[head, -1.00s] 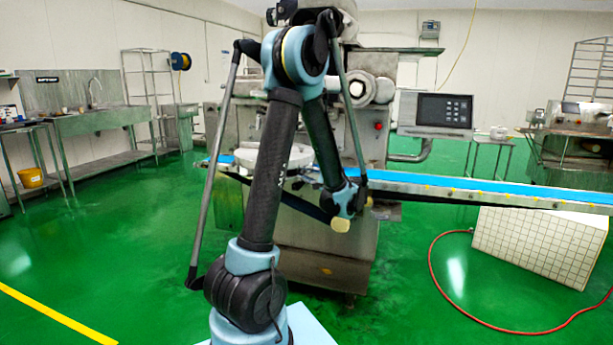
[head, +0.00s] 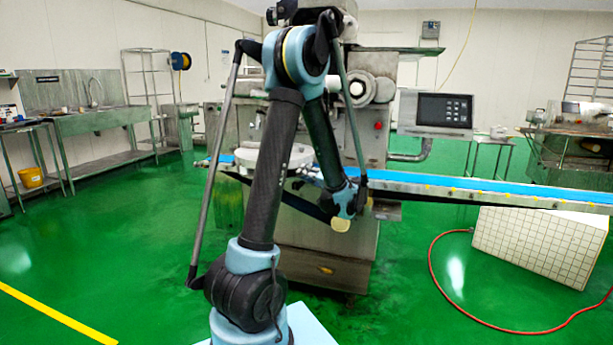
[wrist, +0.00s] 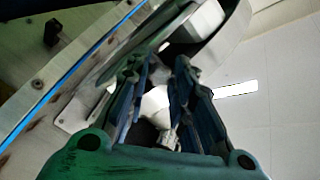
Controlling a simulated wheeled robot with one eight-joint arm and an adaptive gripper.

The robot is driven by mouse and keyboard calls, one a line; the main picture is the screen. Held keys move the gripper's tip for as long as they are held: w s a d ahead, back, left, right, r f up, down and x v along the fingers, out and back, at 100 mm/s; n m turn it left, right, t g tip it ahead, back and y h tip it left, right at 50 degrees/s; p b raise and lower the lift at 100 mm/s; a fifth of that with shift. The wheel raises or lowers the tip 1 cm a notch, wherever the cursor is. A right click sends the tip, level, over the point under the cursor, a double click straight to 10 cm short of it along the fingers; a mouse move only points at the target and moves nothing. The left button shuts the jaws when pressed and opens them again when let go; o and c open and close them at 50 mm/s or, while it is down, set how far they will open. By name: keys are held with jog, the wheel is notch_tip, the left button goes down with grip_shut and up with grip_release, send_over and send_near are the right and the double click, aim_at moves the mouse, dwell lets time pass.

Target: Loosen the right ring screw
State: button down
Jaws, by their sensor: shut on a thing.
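In the wrist view my gripper (wrist: 163,88) points into the machine, with its two dark blue fingers close around a small pale metal part. That part, which looks like the right ring screw (wrist: 156,104), shows between the fingers. Its far end and the exact contact are hidden by the fingers. In the head view my arm covers the spot, so the screw and my fingertips cannot be made out there. The encrusting machine (head: 325,255) stands behind my arm.
A conveyor with a blue belt (head: 450,187) runs right from the machine; its edge also shows in the wrist view (wrist: 42,133). A control panel (head: 444,110) stands above it. A white gridded block (head: 540,245) and red hose (head: 432,270) are right. The green floor at left is open.

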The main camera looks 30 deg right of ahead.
jog(key=shift+d+f+n, duration=0.1)
jog(key=shift+f+n, duration=0.05)
jog(key=shift+n, duration=3.45)
jog(key=c, duration=1.4)
grip_release()
jog(key=s+d, duration=0.2)
jog(key=s, duration=0.9)
jog(key=shift+s+d, duration=0.15)
jog(key=shift+s, duration=0.15)
jog(key=shift+w, duration=0.1)
